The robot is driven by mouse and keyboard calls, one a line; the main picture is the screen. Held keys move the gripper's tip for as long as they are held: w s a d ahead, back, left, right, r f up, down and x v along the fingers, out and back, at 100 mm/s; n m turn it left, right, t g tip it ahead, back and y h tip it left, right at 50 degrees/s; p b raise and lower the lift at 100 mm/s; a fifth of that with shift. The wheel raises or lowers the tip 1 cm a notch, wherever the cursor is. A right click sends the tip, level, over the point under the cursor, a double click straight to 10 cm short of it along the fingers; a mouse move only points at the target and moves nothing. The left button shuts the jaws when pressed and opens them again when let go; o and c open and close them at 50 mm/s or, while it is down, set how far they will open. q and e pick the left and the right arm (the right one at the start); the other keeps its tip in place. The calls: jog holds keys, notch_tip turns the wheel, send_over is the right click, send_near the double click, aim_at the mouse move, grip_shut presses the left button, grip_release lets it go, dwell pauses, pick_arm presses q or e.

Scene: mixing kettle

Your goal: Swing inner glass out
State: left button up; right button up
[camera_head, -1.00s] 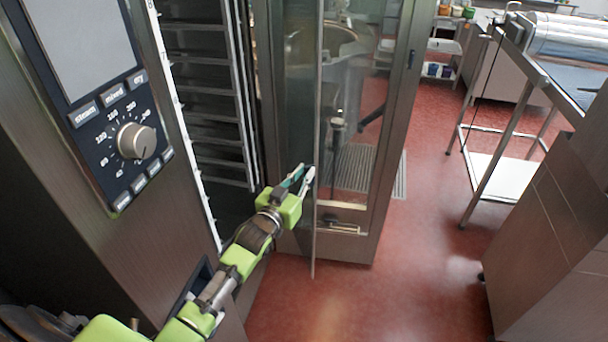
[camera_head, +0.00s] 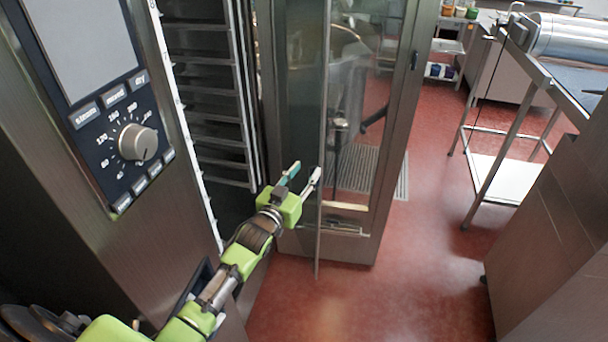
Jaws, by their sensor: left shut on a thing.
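The oven's door stands swung open, with a steel frame (camera_head: 392,150) around its window. The inner glass (camera_head: 306,95) is a tall clear pane inside this door, and its free edge runs down just right of my left gripper. It stands a little off the frame at that edge. My left gripper (camera_head: 303,176) is at the lower part of the pane, its fingers apart with the glass edge at the right finger. It is shut on the inner glass, though the exact contact is hard to see. My right gripper is not in view.
The oven front with its dial (camera_head: 138,142) is on the left, beside the open cavity with racks (camera_head: 212,105). A steel table (camera_head: 500,180) and a cabinet (camera_head: 555,240) stand on the right. The red floor (camera_head: 420,270) between is clear.

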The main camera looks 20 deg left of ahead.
pick_arm(q)
jog(key=s, duration=1.2)
jog(key=shift+a, duration=0.2)
jog(key=shift+f, duration=0.1)
jog(key=s+d+f+g+b, duration=0.1)
jog(key=s+f+g, duration=0.25)
jog(key=f, duration=0.95)
jog(key=s+f+g+b, duration=0.15)
jog(key=s+f, duration=0.35)
jog(key=f, duration=0.8)
jog(key=s+d+f+g+b, duration=0.1)
jog(key=s+f+g, duration=0.3)
jog(key=f, duration=0.9)
jog(key=s+d+f+g+b, duration=0.1)
jog(key=s+f+g, duration=0.1)
jog(key=s+f, duration=0.5)
jog(key=s+d+f+m+g, duration=0.1)
jog(key=s+f+g, duration=0.2)
jog(key=s+f, duration=0.5)
jog(key=s+d+f+m+g+b, duration=0.1)
jog(key=s+f+g, duration=0.2)
jog(key=s+f, duration=0.5)
jog(key=s, duration=1.2)
jog(key=shift+s+d+b, duration=0.25)
jog(key=shift+d+b, duration=0.05)
jog(key=shift+d, duration=0.05)
jog(key=shift+w, duration=0.1)
